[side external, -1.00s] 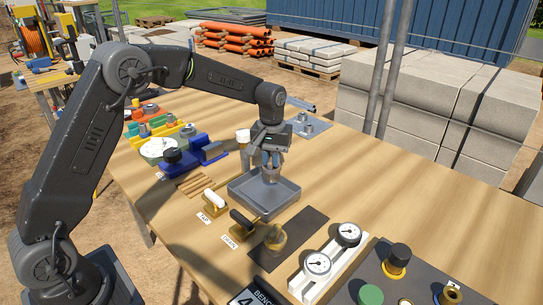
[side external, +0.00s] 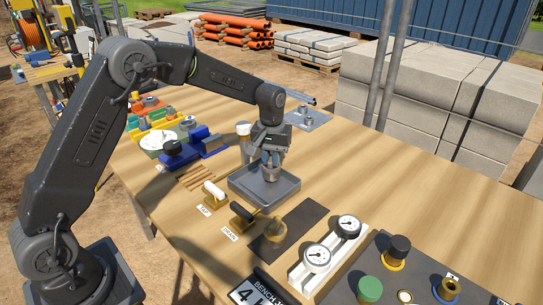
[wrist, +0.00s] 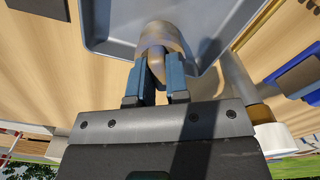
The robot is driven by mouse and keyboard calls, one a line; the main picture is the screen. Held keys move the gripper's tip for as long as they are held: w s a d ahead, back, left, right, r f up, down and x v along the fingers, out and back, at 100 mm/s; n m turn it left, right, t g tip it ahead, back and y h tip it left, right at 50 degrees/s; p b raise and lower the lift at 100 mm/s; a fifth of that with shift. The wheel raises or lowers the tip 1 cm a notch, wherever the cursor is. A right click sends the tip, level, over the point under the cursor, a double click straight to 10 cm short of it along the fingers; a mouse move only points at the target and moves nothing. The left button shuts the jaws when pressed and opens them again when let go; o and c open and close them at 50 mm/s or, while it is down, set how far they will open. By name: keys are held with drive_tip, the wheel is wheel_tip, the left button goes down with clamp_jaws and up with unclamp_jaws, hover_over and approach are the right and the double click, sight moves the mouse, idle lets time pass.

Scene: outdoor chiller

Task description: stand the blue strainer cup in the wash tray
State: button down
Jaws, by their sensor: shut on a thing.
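My gripper (side external: 271,158) is shut on a small round cup (side external: 270,174), which looks grey-brown rather than blue; I take it as the strainer cup. The cup is upright inside the outline of the grey wash tray (side external: 244,188), at or just above its floor; I cannot tell whether it touches. In the wrist view the blue finger pads of my gripper (wrist: 156,75) press both sides of the cup (wrist: 168,38), with the tray (wrist: 112,38) behind it. The cup's inside is hidden.
The tap handle (side external: 213,192) and the drain handle (side external: 241,214) stand at the tray's near-left edge. An amber fitting (side external: 275,231) sits on a dark mat. Two gauges (side external: 333,242) are nearer right. A blue vice (side external: 195,148) is left. Bare wood lies right of the tray.

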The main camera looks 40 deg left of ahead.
sight(271, 158)
drive_tip(key=shift+f, duration=0.65)
drive_tip(key=c, duration=1)
unclamp_jaws()
drive_tip(key=shift+c, duration=0.2)
drive_tip(key=shift+o, duration=0.4)
drive_tip(key=o, duration=0.4)
drive_tip(key=shift+r, duration=3.5)
drive_tip(key=shift+r, duration=0.1)
wheel_tip(271, 158, up, 14)
drive_tip(key=shift+f, duration=0.2)
